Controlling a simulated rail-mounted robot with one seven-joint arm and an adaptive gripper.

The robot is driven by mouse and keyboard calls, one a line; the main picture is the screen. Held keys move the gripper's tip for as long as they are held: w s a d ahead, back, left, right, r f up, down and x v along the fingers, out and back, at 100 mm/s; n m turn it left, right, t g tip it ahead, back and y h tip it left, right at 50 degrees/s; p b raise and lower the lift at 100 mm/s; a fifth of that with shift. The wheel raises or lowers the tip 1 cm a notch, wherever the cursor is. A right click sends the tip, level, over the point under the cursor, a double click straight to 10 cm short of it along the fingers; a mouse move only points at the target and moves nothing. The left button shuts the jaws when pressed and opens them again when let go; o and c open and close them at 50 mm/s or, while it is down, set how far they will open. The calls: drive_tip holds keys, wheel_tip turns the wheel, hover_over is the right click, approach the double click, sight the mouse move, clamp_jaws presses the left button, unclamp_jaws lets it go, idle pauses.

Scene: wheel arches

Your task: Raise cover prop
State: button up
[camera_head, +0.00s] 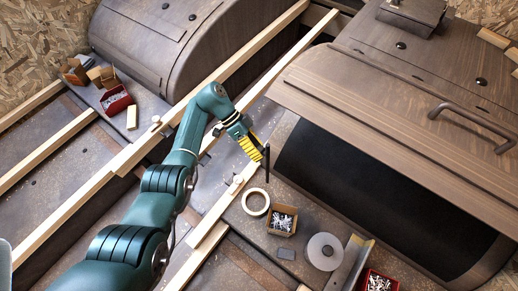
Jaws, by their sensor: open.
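The arched brown cover (385,95) on the right has a bent handle (480,125) on top. Below its front edge is a dark curved surface (385,185). My gripper (263,158), with yellow and dark parts, is at the left end of the cover, above or beside this bar. Its jaws are open, and I see nothing held in them. The fingertips are small and partly merge with the dark bar.
A tape ring (247,202), a box of screws (282,220), a grey disc (325,251), a metal angle (349,262) and a red screw box (379,281) lie in front of the cover. Wooden rails (245,95) run diagonally. A second arch (185,45) stands at upper left.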

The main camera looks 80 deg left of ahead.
drive_tip(key=shift+w+r, duration=0.15)
drive_tip(key=shift+r, duration=0.05)
drive_tip(key=v, duration=1.2)
